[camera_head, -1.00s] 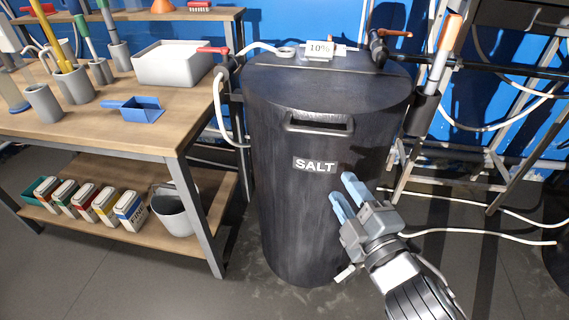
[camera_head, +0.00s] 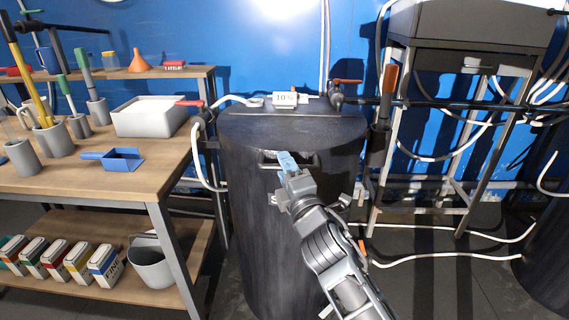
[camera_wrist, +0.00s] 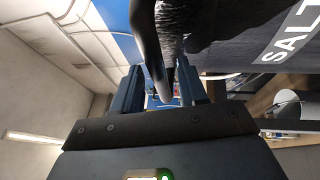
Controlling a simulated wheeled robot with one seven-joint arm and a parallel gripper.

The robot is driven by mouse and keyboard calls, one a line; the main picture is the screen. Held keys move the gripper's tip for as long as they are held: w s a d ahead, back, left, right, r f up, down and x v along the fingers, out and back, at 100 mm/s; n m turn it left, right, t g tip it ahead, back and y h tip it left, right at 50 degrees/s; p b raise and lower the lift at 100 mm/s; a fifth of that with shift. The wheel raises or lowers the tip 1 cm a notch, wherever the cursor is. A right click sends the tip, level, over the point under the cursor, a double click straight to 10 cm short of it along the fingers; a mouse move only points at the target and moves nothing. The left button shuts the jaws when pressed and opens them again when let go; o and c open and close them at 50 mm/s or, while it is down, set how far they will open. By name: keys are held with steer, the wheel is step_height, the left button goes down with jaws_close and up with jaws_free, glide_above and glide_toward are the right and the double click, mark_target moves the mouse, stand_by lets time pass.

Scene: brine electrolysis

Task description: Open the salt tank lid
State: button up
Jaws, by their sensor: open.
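The salt tank (camera_head: 250,215) is a dark, round drum in the middle of the head view. Its lid (camera_head: 255,127) lies flat and closed on top. The handle (camera_head: 268,158) on the upper front is partly hidden behind my gripper (camera_head: 287,161). My gripper is open at the handle. In the wrist view, the dark curved handle (camera_wrist: 150,45) reaches down between the two fingers of my gripper (camera_wrist: 161,90); I cannot tell whether they touch it. The white SALT label (camera_wrist: 292,38) shows beside it there, but is mostly covered in the head view.
A pipe with an orange-handled valve (camera_head: 338,92) and a small 10% sign (camera_head: 285,98) are behind the lid. A wooden workbench (camera_head: 75,175) with cups and a white tub (camera_head: 150,116) stands left. A metal stand (camera_head: 465,190) is at right.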

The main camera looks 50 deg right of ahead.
steer(key=shift+w+d, duration=0.25)
steer(key=shift+w, duration=0.15)
jaws_close()
stand_by(0.4)
